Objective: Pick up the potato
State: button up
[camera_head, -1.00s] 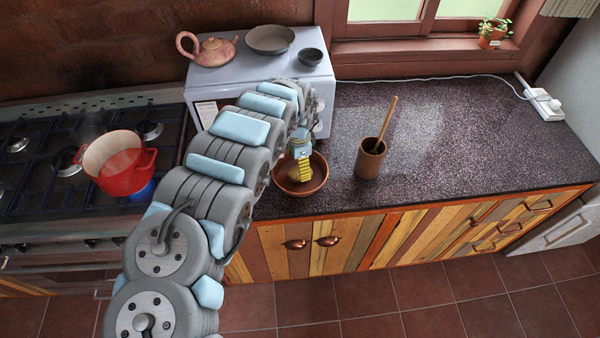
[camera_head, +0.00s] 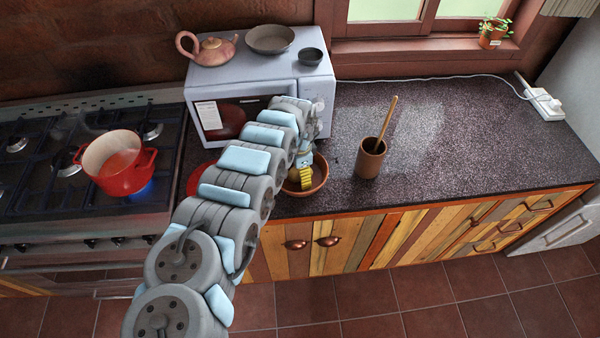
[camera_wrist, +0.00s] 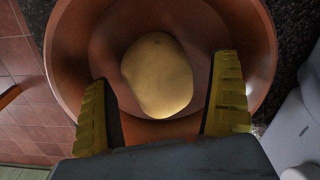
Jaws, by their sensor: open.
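The potato (camera_wrist: 157,75) is pale yellow-brown and lies in a brown bowl (camera_wrist: 75,50) in the wrist view. My gripper (camera_wrist: 165,100) is open, with one yellow-padded finger to each side of the potato's lower part and a gap on both sides. In the head view my gripper (camera_head: 306,178) is at the bowl (camera_head: 322,180), which stands near the counter's front edge. My arm and gripper cover the left part of the bowl there. The potato is mostly hidden in the head view.
A brown cup with a wooden stick (camera_head: 370,160) stands right of the bowl. A microwave (camera_head: 262,85) stands behind, with a teapot, pan and small bowl on top. A red pot (camera_head: 122,172) is on the stove at left.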

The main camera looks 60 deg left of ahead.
jog(key=c, duration=1.4)
jog(key=shift+r, duration=0.1)
